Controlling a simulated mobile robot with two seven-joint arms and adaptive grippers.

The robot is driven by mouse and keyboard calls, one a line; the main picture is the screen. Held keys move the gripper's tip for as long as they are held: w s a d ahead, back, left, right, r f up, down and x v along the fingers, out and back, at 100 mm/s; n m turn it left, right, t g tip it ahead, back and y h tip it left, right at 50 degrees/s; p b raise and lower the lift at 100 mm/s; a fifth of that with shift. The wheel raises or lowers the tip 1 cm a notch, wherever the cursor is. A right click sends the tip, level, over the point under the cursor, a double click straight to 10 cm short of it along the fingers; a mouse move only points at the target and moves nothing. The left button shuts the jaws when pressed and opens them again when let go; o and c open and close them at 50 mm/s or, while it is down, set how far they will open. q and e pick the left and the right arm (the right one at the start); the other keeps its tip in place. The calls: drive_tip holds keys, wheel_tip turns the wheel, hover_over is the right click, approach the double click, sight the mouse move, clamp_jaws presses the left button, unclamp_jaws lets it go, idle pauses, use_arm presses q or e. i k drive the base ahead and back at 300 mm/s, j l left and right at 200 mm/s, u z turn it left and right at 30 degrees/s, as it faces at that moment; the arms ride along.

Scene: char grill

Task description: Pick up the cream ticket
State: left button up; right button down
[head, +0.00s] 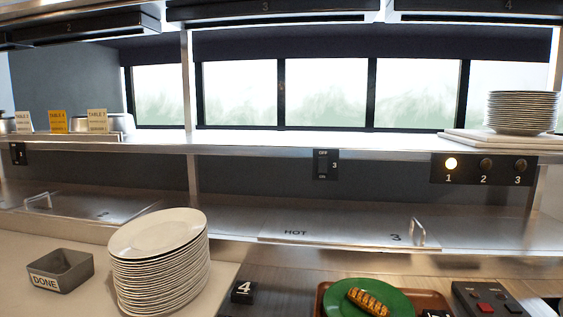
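Three tickets stand upright in a row at the left end of the upper steel shelf. A pale cream ticket (24,121) is at the far left, a yellow-orange ticket (57,121) is in the middle, and another cream ticket (97,120) is at the right. Each has a "TABLE" heading; the smaller print is too small to read. I cannot tell the two pale tickets apart by shade with certainty. Neither of my grippers is in view.
The shelf (260,142) is bare between the tickets and the plate stack (522,112) at right. Below are a tall plate stack (163,262), a grey DONE bin (61,270), a green plate (343,305) with grilled food, and a steel HOT drawer (340,226). A post (190,90) rises right of the tickets.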

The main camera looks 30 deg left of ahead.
sight(97, 118)
drive_tip(key=u, duration=2)
drive_tip(key=j+z, duration=0.3)
drive_tip(key=j, duration=0.3)
drive_tip(key=j+z, duration=0.3)
drive_tip(key=j, duration=0.3)
drive_tip(key=j+z, duration=0.35)
drive_tip(key=j, duration=0.2)
drive_tip(key=k+j+z, duration=0.3)
drive_tip(key=j, duration=0.25)
drive_tip(key=i, duration=0.1)
